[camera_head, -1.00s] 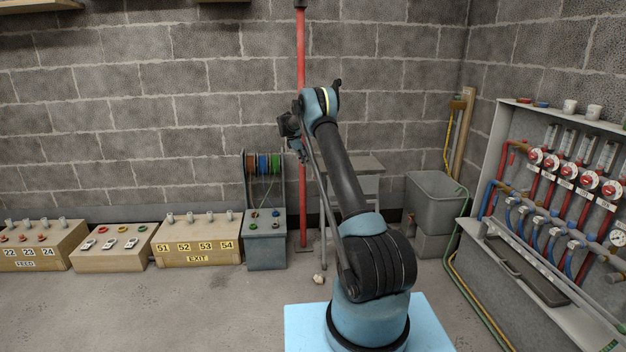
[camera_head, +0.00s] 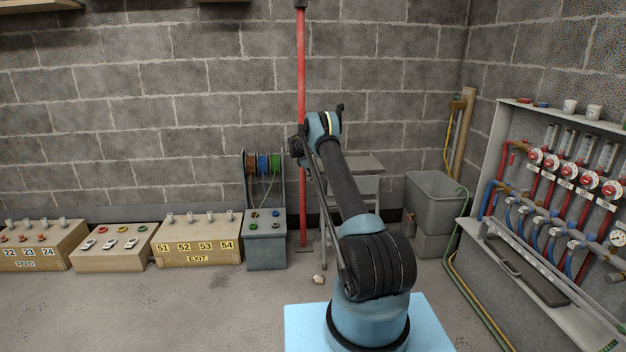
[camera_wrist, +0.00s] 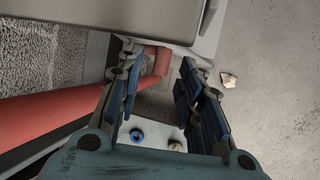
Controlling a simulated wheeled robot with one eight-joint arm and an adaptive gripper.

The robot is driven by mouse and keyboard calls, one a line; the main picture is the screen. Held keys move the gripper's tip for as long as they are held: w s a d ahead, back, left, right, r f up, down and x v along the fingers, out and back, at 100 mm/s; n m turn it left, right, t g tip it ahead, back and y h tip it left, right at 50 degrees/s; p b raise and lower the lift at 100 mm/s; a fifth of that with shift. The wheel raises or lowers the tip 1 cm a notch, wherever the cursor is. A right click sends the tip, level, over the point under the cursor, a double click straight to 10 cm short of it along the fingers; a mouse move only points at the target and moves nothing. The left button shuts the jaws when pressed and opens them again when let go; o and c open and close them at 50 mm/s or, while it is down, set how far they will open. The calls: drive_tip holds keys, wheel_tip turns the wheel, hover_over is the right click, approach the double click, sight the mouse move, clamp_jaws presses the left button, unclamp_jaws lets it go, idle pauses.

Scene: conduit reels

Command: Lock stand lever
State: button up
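The reel stand (camera_head: 266,252) stands against the back wall, a grey box with an upright frame holding brown, blue and green reels (camera_head: 263,164). Small coloured rings sit on its top. I cannot make out a lever for certain. My gripper (camera_wrist: 160,64) is open, with its two padded fingers apart and nothing held between them. In the wrist view a pale surface with a blue ring (camera_wrist: 137,136) and a tan knob (camera_wrist: 175,146) shows low between the fingers. In the head view my arm largely hides the gripper, right of the reels.
A red pole (camera_head: 301,90) rises right of the stand and crosses the wrist view (camera_wrist: 60,112). A grey table (camera_head: 358,165) and bin (camera_head: 434,200) stand farther right. Wooden boxes (camera_head: 198,242) line the wall at left.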

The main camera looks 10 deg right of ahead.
clamp_jaws()
drive_tip(key=shift+s+f, duration=0.1)
drive_tip(key=shift+s, duration=0.05)
wheel_tip(320, 180, down, 7)
drive_tip(key=s+m+t+h, duration=0.1)
drive_tip(key=s+m+t, duration=0.1)
drive_tip(key=t, duration=0.9)
drive_tip(key=shift+r+m+h, duration=0.2)
drive_tip(key=shift+m+h, duration=0.1)
drive_tip(key=shift+m, duration=0.1)
idle(0.5)
